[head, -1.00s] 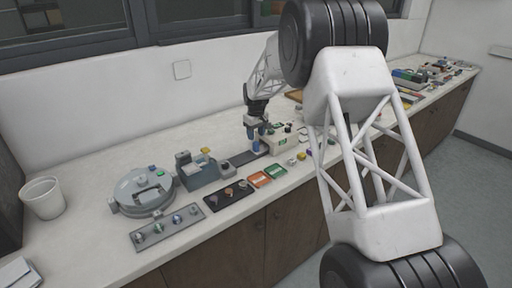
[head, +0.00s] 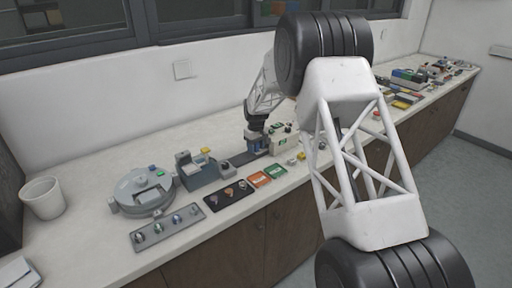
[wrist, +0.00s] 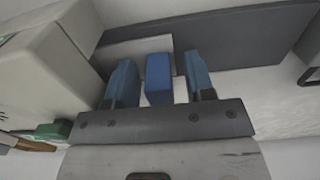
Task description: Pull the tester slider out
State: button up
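The tester is a pale beige box (head: 284,146) on the counter, next to my gripper (head: 256,147). In the wrist view, the box (wrist: 45,58) fills the left side. A blue block (wrist: 158,78), which looks like the slider's handle, stands between the two blue fingers of my gripper (wrist: 160,82). A gap shows on each side of the block, so the fingers are open around it and not clamped. A dark flat strip (wrist: 235,35) runs behind the block. The lower end of the block and its join to the slider are hidden.
A grey press with a round lid (head: 143,190) and a grey-blue device (head: 197,170) stand to the left. A black tray (head: 228,194) and orange and green cards (head: 259,179) lie near the front edge. Other items crowd the far right of the counter.

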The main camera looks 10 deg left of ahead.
aim_at(233, 162)
grip_shut()
jog(key=s+a, duration=0.8)
jog(key=shift+s+a, duration=0.2)
jog(key=shift+a, duration=0.05)
jog(key=shift+o, duration=0.2)
grip_release()
notch_tip(233, 162, up, 8)
dwell(0.7)
